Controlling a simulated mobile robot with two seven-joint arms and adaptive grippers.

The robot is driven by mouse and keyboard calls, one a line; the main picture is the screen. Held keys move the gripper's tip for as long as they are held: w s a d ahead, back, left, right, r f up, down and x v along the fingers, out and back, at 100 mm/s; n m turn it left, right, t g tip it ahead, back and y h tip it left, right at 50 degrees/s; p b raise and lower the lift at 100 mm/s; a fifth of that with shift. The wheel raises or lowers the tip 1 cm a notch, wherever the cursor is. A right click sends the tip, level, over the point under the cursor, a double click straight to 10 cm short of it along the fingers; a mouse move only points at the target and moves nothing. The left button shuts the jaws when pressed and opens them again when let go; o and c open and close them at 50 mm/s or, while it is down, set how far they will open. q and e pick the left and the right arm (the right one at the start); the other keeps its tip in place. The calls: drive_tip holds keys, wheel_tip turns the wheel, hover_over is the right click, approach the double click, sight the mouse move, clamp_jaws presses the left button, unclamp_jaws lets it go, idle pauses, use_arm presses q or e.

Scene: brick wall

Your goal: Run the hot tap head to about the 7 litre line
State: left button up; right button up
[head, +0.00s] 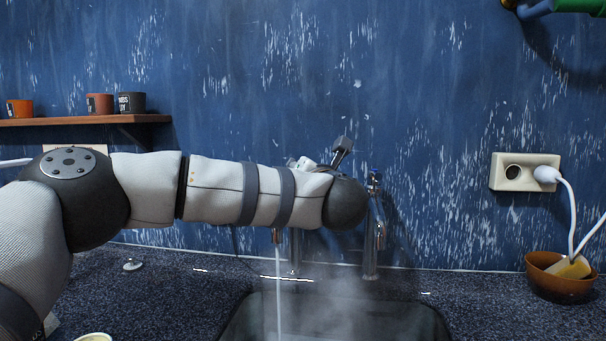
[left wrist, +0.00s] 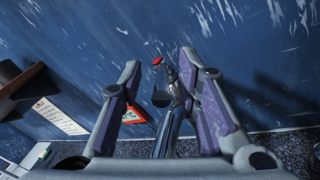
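The hot tap shows in the left wrist view as a chrome body (left wrist: 170,125) with a red-marked top (left wrist: 157,61). In the head view my left arm covers its head; its spout (head: 277,238) shows below the arm, with a thin stream of water (head: 279,295) falling into the dark sink (head: 425,320). Steam rises there. My left gripper (left wrist: 160,68) is open, its fingers on either side of the tap head with gaps visible. In the head view it is mostly hidden behind my arm. No litre line or water level is visible. My right gripper is out of view.
A blue-marked tap (head: 371,240) stands just right of my arm's end. A brown bowl (head: 562,278) sits right, below a socket (head: 512,171) with a white plug. A shelf (head: 85,120) with pots is at left. A red-bordered warning sign (left wrist: 141,116) is behind the fingers.

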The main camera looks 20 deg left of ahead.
use_arm(q)
drive_tip(key=v, duration=1.2)
drive_tip(key=shift+s, duration=0.1)
idle(6.7)
